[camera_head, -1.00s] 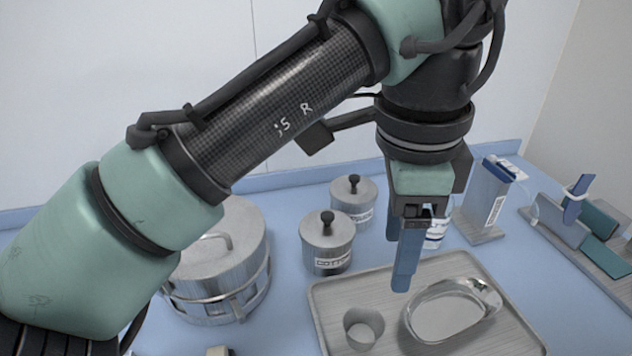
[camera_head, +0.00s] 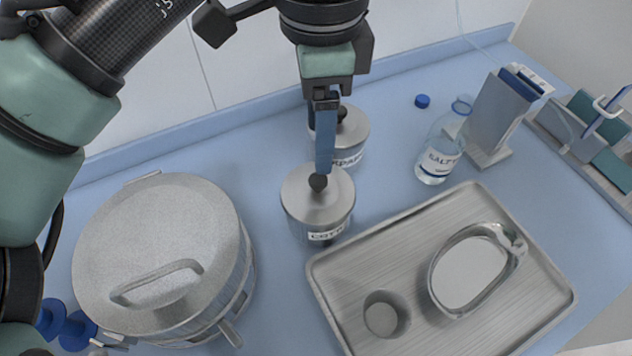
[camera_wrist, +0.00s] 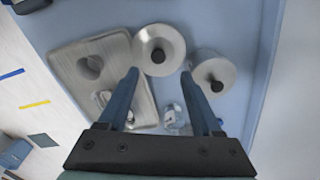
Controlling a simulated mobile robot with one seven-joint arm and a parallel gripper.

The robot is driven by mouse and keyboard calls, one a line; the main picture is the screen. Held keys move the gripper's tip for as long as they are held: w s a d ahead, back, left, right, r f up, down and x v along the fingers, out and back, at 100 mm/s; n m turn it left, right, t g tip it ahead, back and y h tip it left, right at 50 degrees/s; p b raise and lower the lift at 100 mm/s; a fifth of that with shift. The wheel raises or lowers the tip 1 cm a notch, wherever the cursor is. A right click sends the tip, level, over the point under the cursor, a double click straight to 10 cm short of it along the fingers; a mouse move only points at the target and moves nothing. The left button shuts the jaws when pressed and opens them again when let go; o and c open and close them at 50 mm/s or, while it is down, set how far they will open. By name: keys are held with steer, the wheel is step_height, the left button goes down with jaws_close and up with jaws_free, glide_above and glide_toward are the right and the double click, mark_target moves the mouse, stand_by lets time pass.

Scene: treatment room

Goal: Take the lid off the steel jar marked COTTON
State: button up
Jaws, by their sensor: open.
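The steel jar marked COTTON (camera_head: 318,216) stands on the blue counter behind the tray's back left corner. Its lid (camera_head: 326,202) is seated on it, with a black knob (camera_head: 318,182) on top. My gripper (camera_head: 325,170) hangs above the jar, and its blue finger overlaps the knob's top edge in the head view. In the wrist view the gripper (camera_wrist: 158,88) has its two fingers wide apart with nothing between them. There the COTTON jar's lid (camera_wrist: 146,62) and knob (camera_wrist: 158,55) lie beyond the fingertips.
A second knobbed steel jar (camera_head: 352,135) stands close behind. A big steel drum (camera_head: 150,235) is at left. A saline bottle (camera_head: 440,150) stands at right.

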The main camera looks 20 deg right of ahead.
mark_target(318, 178)
step_height(318, 178, down, 8)
steer(key=shift+s+a+r+b, duration=0.1)
steer(key=shift+a+r+b, duration=0.1)
steer(key=shift+b, duration=0.2)
steer(key=shift+c, duration=0.2)
jaws_close()
